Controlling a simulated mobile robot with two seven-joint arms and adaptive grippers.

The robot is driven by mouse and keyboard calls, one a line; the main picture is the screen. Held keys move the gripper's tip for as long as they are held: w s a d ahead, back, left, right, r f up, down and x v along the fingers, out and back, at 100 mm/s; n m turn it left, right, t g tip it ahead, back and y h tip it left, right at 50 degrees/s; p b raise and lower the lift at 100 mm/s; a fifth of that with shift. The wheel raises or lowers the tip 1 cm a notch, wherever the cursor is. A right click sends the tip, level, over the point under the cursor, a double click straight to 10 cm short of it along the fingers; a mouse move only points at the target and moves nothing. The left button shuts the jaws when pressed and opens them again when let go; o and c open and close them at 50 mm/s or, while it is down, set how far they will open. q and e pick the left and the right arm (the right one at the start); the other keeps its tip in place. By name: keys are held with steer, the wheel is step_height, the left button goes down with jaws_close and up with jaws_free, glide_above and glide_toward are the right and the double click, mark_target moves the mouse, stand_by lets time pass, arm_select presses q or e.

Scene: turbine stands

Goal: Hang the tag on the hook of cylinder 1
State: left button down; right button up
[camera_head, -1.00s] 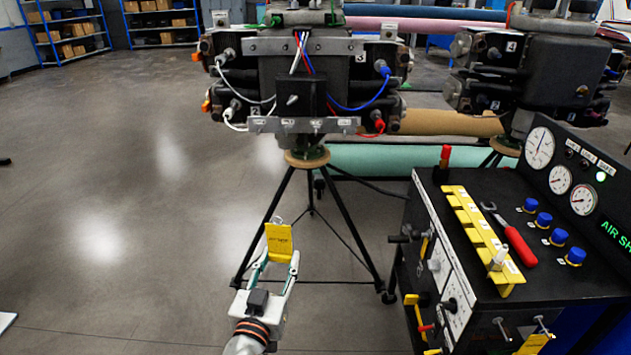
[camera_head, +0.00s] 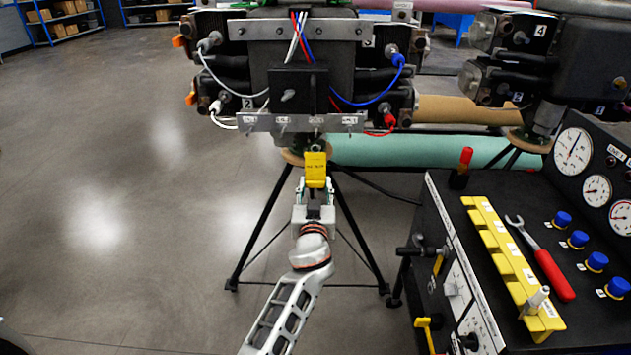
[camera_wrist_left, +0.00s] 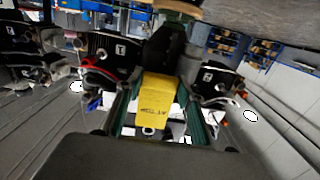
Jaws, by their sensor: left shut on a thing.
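My left gripper (camera_head: 316,184) is shut on the yellow tag (camera_head: 316,168), which stands upright between the fingertips. In the left wrist view the tag (camera_wrist_left: 158,103) sits between the two green-edged fingers, with print on its face. The turbine stand carries a metal strip (camera_head: 300,122) with several small labelled hooks along it. The tag's top is just below this strip in the head view, right of its middle; I cannot tell the depth gap. The strip's labels are too small to read, so cylinder 1's hook is not clear. My right gripper is not in view.
A black control cart (camera_head: 450,240) with gauges, blue knobs, a yellow rack (camera_head: 510,265) and a red-handled wrench (camera_head: 545,262) stands at the right. Blue and red cables (camera_head: 375,95) hang by the strip. Tripod legs (camera_head: 262,225) stand behind my arm. The left floor is clear.

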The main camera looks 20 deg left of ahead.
mark_target(315, 181)
arm_select(q)
steer(key=shift+w+a+r, duration=0.1)
steer(key=shift+w+a, duration=0.05)
steer(key=shift+w, duration=0.35)
steer(key=shift+x, duration=0.8)
steer(key=shift+w+a+f+b, duration=0.1)
steer(key=shift+w+f+b, duration=0.15)
steer(key=shift+b, duration=0.2)
steer(key=shift+w+a+r, duration=0.1)
steer(key=shift+w, duration=0.35)
steer(key=shift+w+r, duration=0.1)
steer(key=shift+r, duration=0.05)
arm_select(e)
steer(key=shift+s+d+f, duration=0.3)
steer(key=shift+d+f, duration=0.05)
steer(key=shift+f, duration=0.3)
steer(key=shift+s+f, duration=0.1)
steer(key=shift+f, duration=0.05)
arm_select(q)
steer(key=shift+w+b, duration=0.1)
steer(key=shift+b, duration=0.4)
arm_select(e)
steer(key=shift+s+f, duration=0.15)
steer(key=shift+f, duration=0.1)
arm_select(q)
steer(key=shift+a, duration=0.1)
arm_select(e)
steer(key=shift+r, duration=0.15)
